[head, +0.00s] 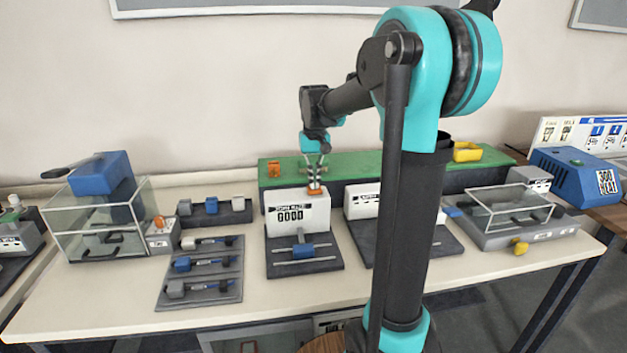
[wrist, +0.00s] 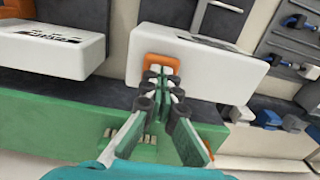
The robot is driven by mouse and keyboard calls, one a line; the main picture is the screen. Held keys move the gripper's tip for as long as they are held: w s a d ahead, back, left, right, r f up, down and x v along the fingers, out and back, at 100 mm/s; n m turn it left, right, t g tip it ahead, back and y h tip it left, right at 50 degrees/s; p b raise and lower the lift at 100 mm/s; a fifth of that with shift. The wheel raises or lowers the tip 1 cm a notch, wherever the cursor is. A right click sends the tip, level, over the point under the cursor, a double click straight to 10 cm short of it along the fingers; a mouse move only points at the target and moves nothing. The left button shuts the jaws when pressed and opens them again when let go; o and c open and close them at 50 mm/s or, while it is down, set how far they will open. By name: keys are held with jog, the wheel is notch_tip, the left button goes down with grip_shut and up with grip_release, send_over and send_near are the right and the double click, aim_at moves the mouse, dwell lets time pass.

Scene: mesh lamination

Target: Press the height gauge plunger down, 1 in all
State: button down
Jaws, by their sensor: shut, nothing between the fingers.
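The height gauge is a white box (head: 298,213) with a counter that appears to read 0000, on a dark base with a blue block on rails. Its orange plunger (head: 314,190) is on top near the right end. My gripper (head: 314,182) points down directly above the plunger, its fingers shut and empty. In the wrist view the gripper (wrist: 160,78) has its tips together at the plunger (wrist: 163,63), partly covering it. The white box (wrist: 205,65) lies beyond. I cannot tell whether the tips touch the plunger.
A second white box (head: 362,201) stands just right of the gauge, partly behind my arm. A green-topped bench (head: 345,166) runs behind. A clear case (head: 90,215) and a tool tray (head: 205,285) are at left; a blue device (head: 570,175) is at right.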

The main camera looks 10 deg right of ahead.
notch_tip(320, 180, up, 8)
dwell(1.0)
dwell(0.5)
